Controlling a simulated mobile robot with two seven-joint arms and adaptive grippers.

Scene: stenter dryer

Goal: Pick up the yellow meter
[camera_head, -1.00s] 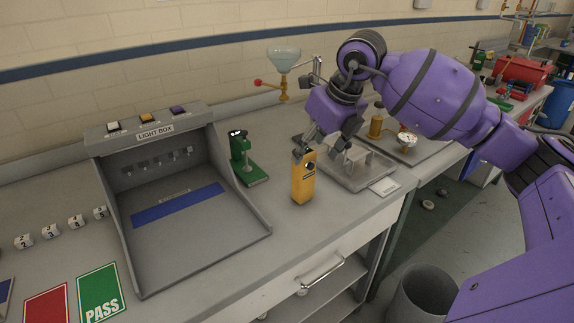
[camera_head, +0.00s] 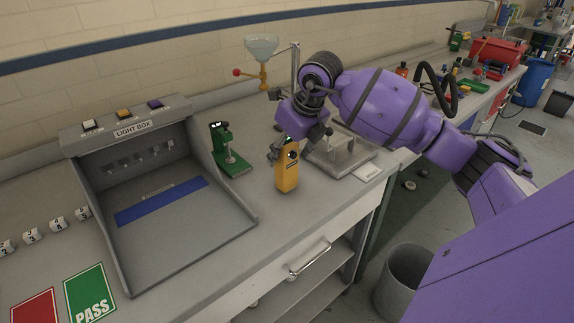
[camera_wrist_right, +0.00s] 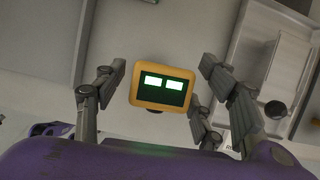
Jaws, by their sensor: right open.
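The yellow meter (camera_head: 287,176) stands upright on the grey bench, to the right of the light box. In the right wrist view the meter (camera_wrist_right: 133,88) shows its yellow rim and dark screen with two lit green-white panels. My right gripper (camera_head: 299,150) is at the meter's upper part, its fingers on either side. In the wrist view the fingers of the right gripper (camera_wrist_right: 155,85) are spread, with gaps visible between them and the meter. My left gripper is out of view.
The light box (camera_head: 150,200) stands left of the meter. A green stand device (camera_head: 230,150) is close behind it on the left. A grey tray with a fixture (camera_head: 342,158) lies to the right. The bench's front edge, with a drawer handle (camera_head: 308,258), is close in front.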

